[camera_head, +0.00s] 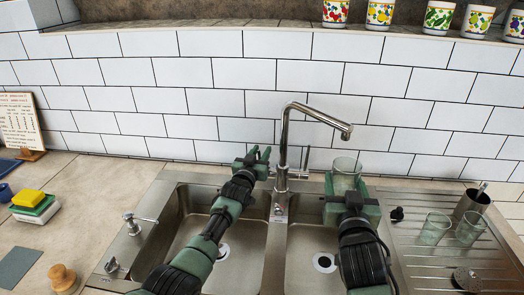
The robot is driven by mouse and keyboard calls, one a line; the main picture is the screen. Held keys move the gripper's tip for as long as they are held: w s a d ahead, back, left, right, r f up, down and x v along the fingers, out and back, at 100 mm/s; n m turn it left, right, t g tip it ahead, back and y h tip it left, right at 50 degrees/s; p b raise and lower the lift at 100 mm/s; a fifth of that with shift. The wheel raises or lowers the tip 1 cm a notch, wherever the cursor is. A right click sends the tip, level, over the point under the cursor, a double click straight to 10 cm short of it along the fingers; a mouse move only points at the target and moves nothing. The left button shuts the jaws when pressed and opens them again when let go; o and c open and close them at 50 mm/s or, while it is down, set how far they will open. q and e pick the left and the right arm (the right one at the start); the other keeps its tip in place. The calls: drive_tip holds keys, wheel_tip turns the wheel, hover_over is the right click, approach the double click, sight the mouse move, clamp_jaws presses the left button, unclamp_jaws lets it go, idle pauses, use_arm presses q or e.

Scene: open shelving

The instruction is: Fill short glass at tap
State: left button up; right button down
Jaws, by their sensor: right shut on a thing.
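The short clear glass (346,168) is upright in my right gripper (345,186), which is shut on it over the right basin. The glass is below the end of the chrome tap's spout (345,131). The tap (284,150) stands behind the divider between the basins, with a side lever (304,168) on its right. No water stream shows. My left gripper (259,154) is open and empty, just left of the tap's column and apart from the lever.
A double steel sink (276,245) lies below both arms. Two more glasses (434,228) and a metal cup (472,203) stand on the right drainboard. Sponges (35,208), a wooden-handled brush (62,278) and a soap dispenser (136,224) are at left. Patterned cups (381,13) line the ledge above.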

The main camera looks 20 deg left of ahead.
use_arm(q)
drive_tip(key=shift+w, duration=0.6)
clamp_jaws()
idle(1.2)
